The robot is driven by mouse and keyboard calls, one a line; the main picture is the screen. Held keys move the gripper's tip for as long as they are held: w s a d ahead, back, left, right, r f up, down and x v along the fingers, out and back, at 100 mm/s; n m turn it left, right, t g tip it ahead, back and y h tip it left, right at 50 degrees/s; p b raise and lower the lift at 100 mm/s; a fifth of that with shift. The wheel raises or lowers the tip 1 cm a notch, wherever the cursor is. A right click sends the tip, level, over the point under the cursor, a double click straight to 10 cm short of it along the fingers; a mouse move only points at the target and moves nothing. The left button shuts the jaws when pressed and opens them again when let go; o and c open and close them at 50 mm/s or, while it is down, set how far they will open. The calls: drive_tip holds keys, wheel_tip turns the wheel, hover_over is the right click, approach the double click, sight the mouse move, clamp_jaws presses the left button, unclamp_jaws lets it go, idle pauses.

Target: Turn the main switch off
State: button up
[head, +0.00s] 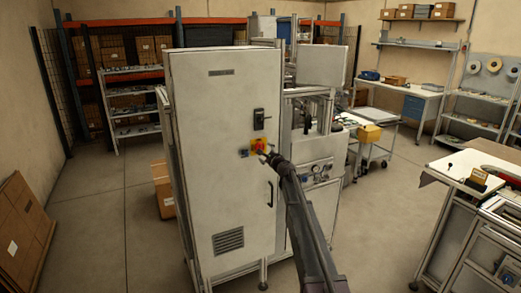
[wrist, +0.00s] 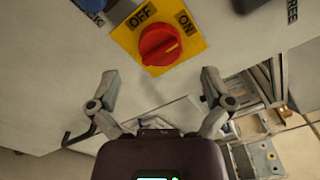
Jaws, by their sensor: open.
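The main switch is a round red knob (wrist: 160,45) on a yellow plate (wrist: 196,44) marked OFF and ON. A pale mark shows on the knob's right side, the side of the ON label. In the head view the switch (head: 257,145) sits on the front of the tall grey cabinet (head: 215,110). My gripper (wrist: 160,85) is open and empty, its fingers spread wide. The knob lies ahead, above the space between the fingertips in the wrist view, with no contact visible. In the head view my gripper (head: 268,156) is just below and right of the switch.
A blue part (wrist: 90,4) and a dark part (wrist: 248,5) flank the switch plate. A black door lock (head: 260,119) is above it and a dark handle (head: 270,193) below. A gauge panel (head: 315,172) stands right of the cabinet.

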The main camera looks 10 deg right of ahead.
drive_tip(key=shift+x, duration=2.45)
drive_tip(key=c, duration=1.1)
